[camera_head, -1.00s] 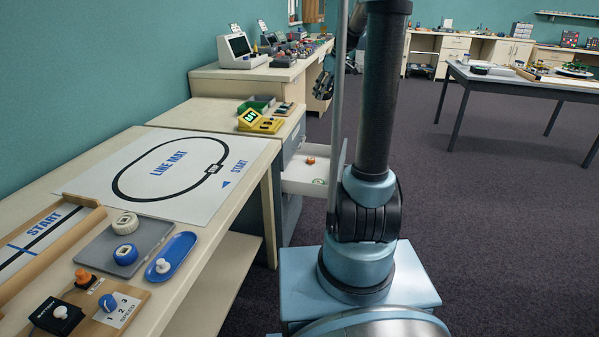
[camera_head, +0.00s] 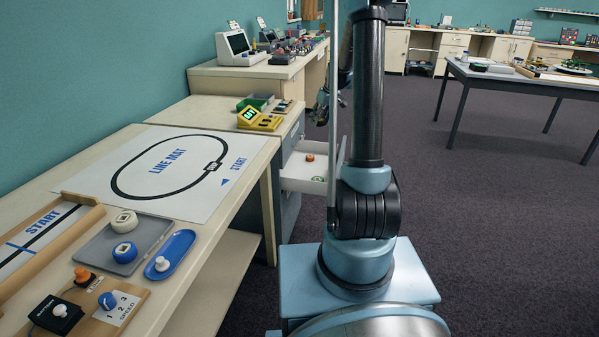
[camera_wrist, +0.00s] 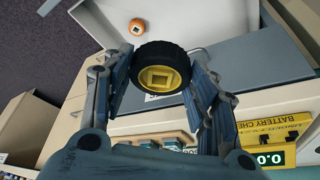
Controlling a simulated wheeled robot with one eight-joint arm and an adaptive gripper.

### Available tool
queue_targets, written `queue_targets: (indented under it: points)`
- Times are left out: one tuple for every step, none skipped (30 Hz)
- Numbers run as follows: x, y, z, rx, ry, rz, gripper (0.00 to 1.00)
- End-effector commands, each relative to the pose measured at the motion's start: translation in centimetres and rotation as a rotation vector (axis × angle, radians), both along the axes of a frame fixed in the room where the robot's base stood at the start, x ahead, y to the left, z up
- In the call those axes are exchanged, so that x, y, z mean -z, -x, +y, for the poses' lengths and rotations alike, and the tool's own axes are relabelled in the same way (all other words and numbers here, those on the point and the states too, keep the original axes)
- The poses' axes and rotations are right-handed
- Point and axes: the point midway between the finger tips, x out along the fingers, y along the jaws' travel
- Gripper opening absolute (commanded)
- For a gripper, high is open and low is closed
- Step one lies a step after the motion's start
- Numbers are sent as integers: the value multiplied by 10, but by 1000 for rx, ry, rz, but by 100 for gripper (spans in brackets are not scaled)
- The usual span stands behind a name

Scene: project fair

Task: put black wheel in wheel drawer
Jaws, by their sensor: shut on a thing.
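The black wheel (camera_wrist: 160,66) has a yellow hub with a square hole. In the wrist view my gripper (camera_wrist: 160,75) is shut on it, one finger at each side. The open wheel drawer (camera_head: 302,169) is white inside and juts from the grey drawer unit (camera_head: 289,215). In the wrist view the drawer (camera_wrist: 195,20) lies beyond the wheel, and an orange wheel (camera_wrist: 137,27) lies in it. In the head view my gripper (camera_head: 322,112) is small and dark above the drawer, partly behind my arm; the black wheel cannot be made out there.
A yellow battery checker (camera_head: 259,121) and a green tray (camera_head: 256,102) stand on top of the drawer unit. The line mat (camera_head: 170,172) lies on the near table. A grey tray (camera_head: 95,250) there holds a white and a blue wheel.

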Motion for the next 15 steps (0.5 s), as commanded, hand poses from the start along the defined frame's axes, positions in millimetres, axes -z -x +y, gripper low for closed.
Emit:
queue_targets:
  points:
    - [18, -7, 1, 17, -2, 0, 37]
    - [28, -10, 1, 27, -2, 0, 37]
    - [41, -14, 1, 44, -3, 0, 37]
    - [51, -16, 2, 55, -3, 0, 37]
    - [61, -19, 2, 66, -4, 1, 37]
    - [74, -22, 2, 82, -4, 1, 37]
    - [84, -24, 2, 93, -5, 1, 37]
    - [94, -25, 2, 104, -6, 0, 37]
    - [106, -28, 3, 118, -8, 0, 37]
    - [114, -29, 3, 128, -9, 0, 37]
    - [123, -30, 3, 137, -9, 0, 37]
    - [133, -31, 4, 150, -11, -1, 37]
    - [139, -32, 4, 157, -11, -2, 37]
    - [146, -32, 4, 164, -11, -1, 37]
    - [153, -33, 5, 173, -12, -2, 37]
